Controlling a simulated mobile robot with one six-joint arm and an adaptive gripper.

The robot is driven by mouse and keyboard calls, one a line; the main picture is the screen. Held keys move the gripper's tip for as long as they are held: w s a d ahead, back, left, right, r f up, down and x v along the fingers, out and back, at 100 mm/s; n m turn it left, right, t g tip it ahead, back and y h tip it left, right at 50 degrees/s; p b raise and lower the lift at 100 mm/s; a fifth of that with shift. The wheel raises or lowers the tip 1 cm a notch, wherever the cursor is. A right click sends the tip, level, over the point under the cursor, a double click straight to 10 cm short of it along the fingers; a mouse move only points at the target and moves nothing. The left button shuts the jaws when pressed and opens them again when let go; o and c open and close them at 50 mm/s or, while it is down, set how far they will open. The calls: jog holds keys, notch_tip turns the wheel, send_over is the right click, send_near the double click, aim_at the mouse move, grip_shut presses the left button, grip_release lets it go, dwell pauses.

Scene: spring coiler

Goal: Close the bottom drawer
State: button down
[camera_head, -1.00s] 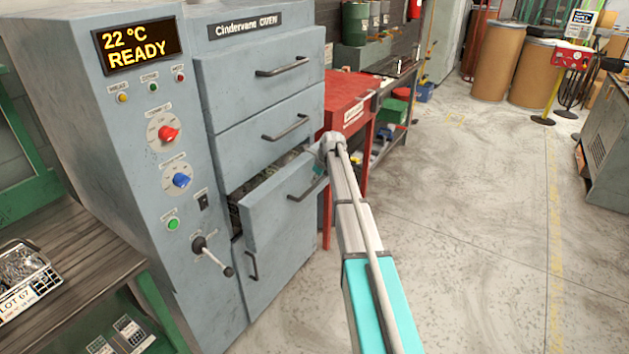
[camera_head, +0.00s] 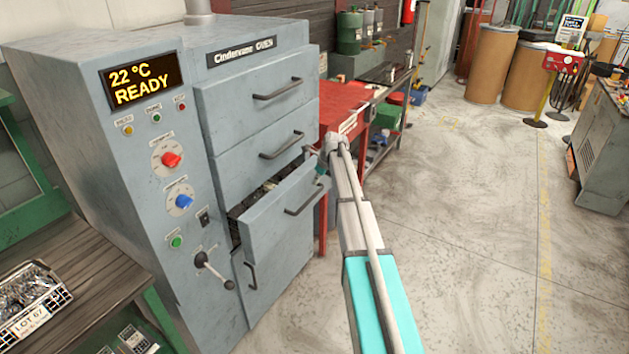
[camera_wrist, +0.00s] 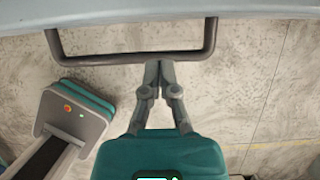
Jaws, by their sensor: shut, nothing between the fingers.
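The grey Cindervane oven (camera_head: 235,150) stands at left. Its lowest horizontal-handled drawer (camera_head: 280,215) is pulled out, with dark contents partly visible behind its front. Its handle (camera_head: 305,197) faces right; the handle also shows in the wrist view (camera_wrist: 100,59). My gripper (camera_head: 321,170) is by the right end of this drawer front, partly hidden by my arm. In the wrist view my gripper (camera_wrist: 160,64) has its fingertips together, right at the handle bar; I cannot tell whether they touch. Nothing is held.
The two drawers above, upper (camera_head: 250,95) and middle (camera_head: 260,145), are shut. A door with an upright handle (camera_head: 251,275) is below. A red table (camera_head: 345,105) stands behind. Open floor (camera_head: 460,220) lies right. A wire basket (camera_head: 30,300) sits on the left bench.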

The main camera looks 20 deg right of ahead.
jog(key=shift+s+d+r+p, duration=0.15)
jog(key=shift+r+p, duration=0.15)
jog(key=shift+r, duration=0.2)
jog(key=s+a+n+g+h, duration=0.1)
jog(key=s+a+n, duration=0.6)
jog(key=s, duration=0.5)
jog(key=s+a+f+n+g, duration=0.1)
jog(key=s+a+n, duration=0.5)
jog(key=s+n, duration=0.6)
jog(key=s+a+n+g+h, duration=0.1)
jog(key=s+a+n, duration=0.6)
jog(key=s, duration=0.5)
jog(key=n, duration=0.2)
jog(key=shift+s+a+f+n+g+h, duration=0.2)
jog(key=shift+s+a+n+g+h, duration=0.1)
jog(key=shift+s+a, duration=0.1)
jog(key=shift+d, duration=0.15)
